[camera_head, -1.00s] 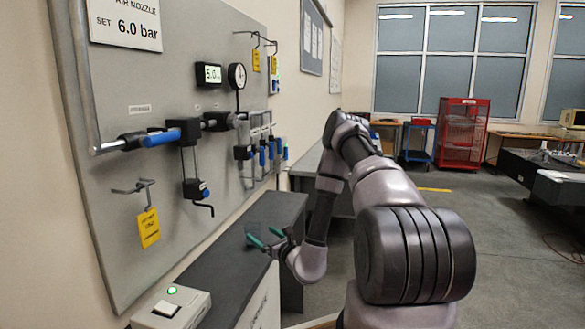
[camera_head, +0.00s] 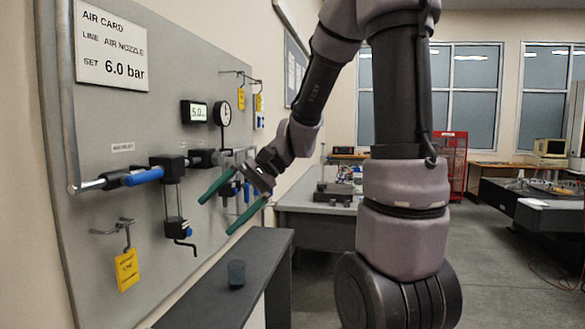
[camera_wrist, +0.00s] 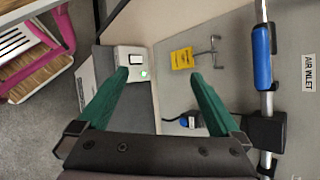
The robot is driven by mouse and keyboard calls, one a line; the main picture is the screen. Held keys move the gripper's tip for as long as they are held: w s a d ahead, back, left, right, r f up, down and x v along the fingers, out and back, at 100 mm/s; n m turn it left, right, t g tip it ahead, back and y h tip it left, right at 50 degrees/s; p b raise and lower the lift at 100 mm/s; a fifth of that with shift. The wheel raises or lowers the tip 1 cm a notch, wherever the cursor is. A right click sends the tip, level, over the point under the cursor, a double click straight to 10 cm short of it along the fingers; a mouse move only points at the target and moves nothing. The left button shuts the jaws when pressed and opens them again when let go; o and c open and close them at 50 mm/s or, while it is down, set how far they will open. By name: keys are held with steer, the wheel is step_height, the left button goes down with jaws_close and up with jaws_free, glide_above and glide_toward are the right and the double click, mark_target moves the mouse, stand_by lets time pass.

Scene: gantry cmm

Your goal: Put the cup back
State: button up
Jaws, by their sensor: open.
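A small dark grey cup (camera_head: 236,273) stands upright on the dark top of the narrow bench (camera_head: 205,308) below the wall panel. My gripper (camera_head: 216,217) has two long green fingers, spread apart with nothing between them. It is above the cup in the head view, in front of the panel, with a clear gap to the cup. In the wrist view my gripper (camera_wrist: 158,78) is also open and empty, and the cup does not show there.
The grey panel (camera_head: 85,215) carries a blue-handled valve (camera_head: 143,177), a digital display (camera_head: 195,111), a round gauge (camera_head: 222,112) and a yellow tag (camera_head: 127,269) on a hook. A white switch box (camera_wrist: 135,62) with a green lamp shows in the wrist view.

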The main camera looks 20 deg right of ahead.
steer(key=s+d+r+n+t+h, duration=0.1)
steer(key=s+d+r+t+h, duration=0.2)
steer(key=d, duration=0.3)
steer(key=s+d+r+n+t+h, duration=0.2)
steer(key=s+d+r+t+h, duration=0.2)
steer(key=d+r+h, duration=0.1)
steer(key=shift+d+r, duration=0.5)
steer(key=shift+d, duration=0.45)
